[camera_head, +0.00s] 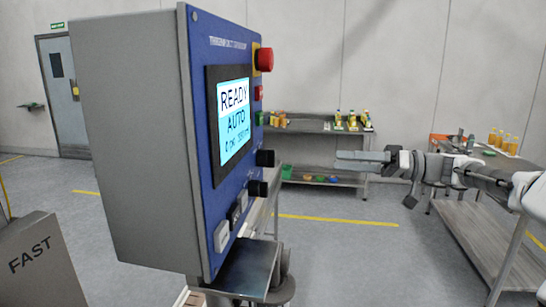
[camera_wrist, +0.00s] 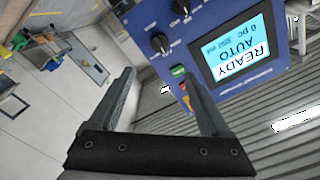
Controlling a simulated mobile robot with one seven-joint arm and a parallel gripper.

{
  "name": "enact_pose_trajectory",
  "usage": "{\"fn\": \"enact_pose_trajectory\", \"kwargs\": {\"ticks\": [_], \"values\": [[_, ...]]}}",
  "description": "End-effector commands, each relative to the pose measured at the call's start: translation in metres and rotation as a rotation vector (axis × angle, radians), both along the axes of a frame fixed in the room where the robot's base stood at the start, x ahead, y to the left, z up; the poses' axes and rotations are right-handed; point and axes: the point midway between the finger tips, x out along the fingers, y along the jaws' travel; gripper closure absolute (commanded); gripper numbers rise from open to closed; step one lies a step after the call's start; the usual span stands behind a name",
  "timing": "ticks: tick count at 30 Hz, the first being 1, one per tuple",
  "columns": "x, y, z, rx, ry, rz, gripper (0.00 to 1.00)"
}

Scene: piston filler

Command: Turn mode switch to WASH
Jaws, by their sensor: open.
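The blue control panel (camera_head: 225,120) is on a grey cabinet; its screen (camera_head: 233,117) reads READY and AUTO. Two black knobs, an upper knob (camera_head: 265,158) and a lower knob (camera_head: 257,188), stick out from the panel. They also show in the wrist view, one knob (camera_wrist: 160,42) nearer and another knob (camera_wrist: 181,7) at the top edge. Their labels are too small to read, so I cannot tell which is the mode switch. My gripper (camera_head: 345,160) is open and empty, to the right of the panel and apart from the knobs. Its fingers (camera_wrist: 160,74) show spread in the wrist view.
A red mushroom button (camera_head: 265,59) juts from the panel's top. Push buttons (camera_head: 222,235) sit low on it. A shelf (camera_head: 315,125) with bottles stands behind, and a table (camera_head: 490,235) stands at right. Air between gripper and panel looks clear.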

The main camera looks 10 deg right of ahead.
Motion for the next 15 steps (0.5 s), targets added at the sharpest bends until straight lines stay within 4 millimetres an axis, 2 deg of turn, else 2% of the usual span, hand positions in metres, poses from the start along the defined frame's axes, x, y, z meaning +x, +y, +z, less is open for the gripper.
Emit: {"fn": "enact_pose_trajectory", "kwargs": {"ticks": [15], "values": [[0.041, 0.102, 0.000, -0.003, 0.008, 0.006, 0.19]]}}
